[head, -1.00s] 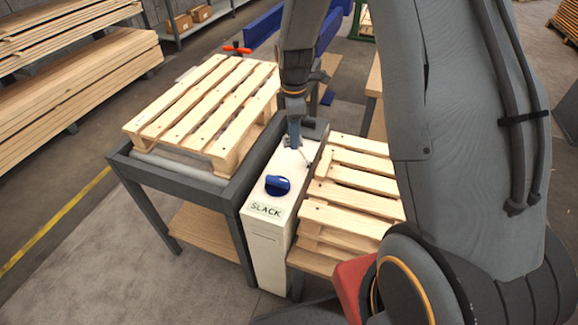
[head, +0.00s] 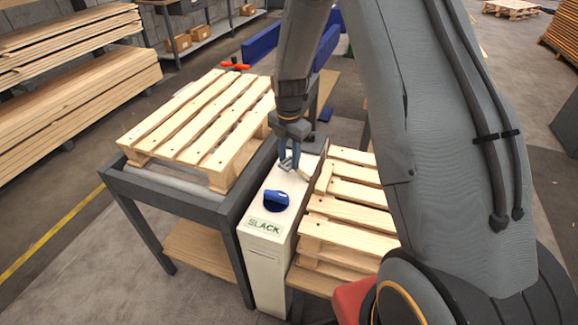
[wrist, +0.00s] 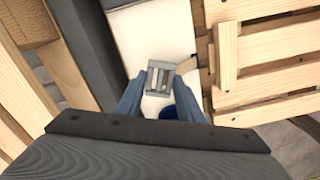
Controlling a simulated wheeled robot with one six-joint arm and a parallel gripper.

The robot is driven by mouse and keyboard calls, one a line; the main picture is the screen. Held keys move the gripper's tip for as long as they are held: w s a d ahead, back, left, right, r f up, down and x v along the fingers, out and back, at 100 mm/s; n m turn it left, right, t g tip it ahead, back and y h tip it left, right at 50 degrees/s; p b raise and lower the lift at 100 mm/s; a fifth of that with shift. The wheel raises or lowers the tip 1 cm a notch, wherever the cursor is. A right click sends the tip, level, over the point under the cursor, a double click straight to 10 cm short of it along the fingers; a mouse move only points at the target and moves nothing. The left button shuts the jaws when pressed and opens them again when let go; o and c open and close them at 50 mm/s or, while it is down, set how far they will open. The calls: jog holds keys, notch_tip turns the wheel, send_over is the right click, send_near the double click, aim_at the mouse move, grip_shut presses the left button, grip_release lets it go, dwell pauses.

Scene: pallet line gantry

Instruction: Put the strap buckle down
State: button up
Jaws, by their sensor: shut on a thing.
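The strap buckle (wrist: 160,77) is a small grey metal frame with slots, seen in the wrist view between my fingertips. My gripper (wrist: 159,72) is shut on it, with a blue finger on each side. In the head view my gripper (head: 288,165) points down over the far part of the white cabinet top (head: 282,232), and the buckle (head: 286,171) shows small at its fingertips. I cannot tell whether the buckle touches the top.
A blue knob (head: 276,201) and a SLACK label (head: 264,226) are at the cabinet's near end. A pallet on a dark table (head: 196,206) stands left; stacked pallets (head: 345,213) stand close on the right. The white top between gripper and knob is clear.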

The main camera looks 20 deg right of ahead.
aim_at(289, 162)
jog(key=shift+f+p, duration=0.3)
jog(key=shift+f, duration=1.65)
jog(key=shift+f, duration=0.15)
jog(key=o, duration=1.1)
notch_tip(289, 162, up, 11)
jog(key=shift+r+b, duration=0.15)
jog(key=shift+b, duration=0.85)
jog(key=s+r+m, duration=0.2)
jog(key=s+m, duration=1)
jog(key=s+r+m, duration=0.3)
jog(key=s+m, duration=0.9)
jog(key=s, duration=0.1)
jog(key=shift+r, duration=0.3)
jog(key=shift+s+a, duration=0.1)
